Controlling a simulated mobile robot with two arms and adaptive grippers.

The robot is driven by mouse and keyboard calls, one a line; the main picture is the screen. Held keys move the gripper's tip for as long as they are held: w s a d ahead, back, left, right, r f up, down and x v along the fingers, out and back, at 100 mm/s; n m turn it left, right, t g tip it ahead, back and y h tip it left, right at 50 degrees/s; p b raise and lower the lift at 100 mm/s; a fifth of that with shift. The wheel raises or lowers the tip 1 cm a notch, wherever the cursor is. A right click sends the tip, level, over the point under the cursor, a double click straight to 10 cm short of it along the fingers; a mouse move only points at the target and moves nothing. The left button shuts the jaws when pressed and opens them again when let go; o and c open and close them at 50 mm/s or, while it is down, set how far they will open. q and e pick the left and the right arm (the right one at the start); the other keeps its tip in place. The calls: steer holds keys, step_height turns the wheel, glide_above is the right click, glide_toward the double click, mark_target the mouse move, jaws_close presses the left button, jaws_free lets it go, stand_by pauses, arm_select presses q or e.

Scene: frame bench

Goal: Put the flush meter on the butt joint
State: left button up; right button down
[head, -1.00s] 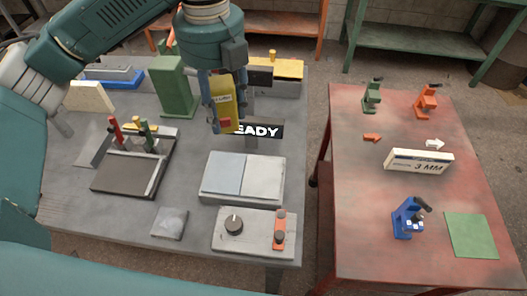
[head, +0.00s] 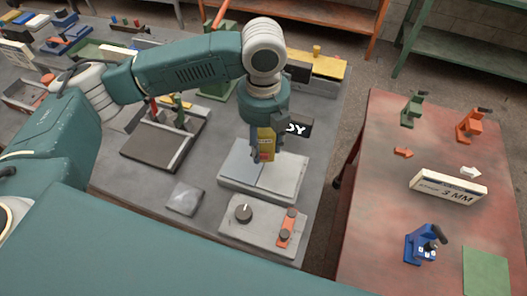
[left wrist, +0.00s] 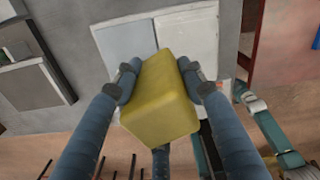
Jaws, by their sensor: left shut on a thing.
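The flush meter (head: 266,142) is a yellow block-shaped device with a red patch low on its front. It also shows large in the left wrist view (left wrist: 160,98). My left gripper (head: 264,153) is shut on it, with fingers on both sides of it. The butt joint is the seam between a blue-grey plate (head: 241,161) and a paler plate (head: 287,176) lying side by side. The meter is upright over the far part of the seam. Whether its underside touches the plates cannot be told. My right gripper does not show.
A control box (head: 262,227) with a dark knob stands in front of the plates. A dark sign (head: 299,126), partly hidden, stands behind them. A dark tray (head: 160,146) lies to the left. The red table (head: 385,185) at right holds several small tools and a "3 MM" block (head: 447,188).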

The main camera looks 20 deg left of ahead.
mark_target(263, 154)
arm_select(q)
steer(key=shift+a+f, duration=0.1)
steer(key=shift+f, duration=0.5)
step_height(263, 154, down, 2)
steer(key=shift+f+p, duration=0.25)
steer(key=shift+p, duration=0.1)
steer(key=shift+f, duration=0.5)
steer(key=shift+f, duration=0.1)
steer(key=o, duration=1.2)
steer(key=shift+o, duration=0.2)
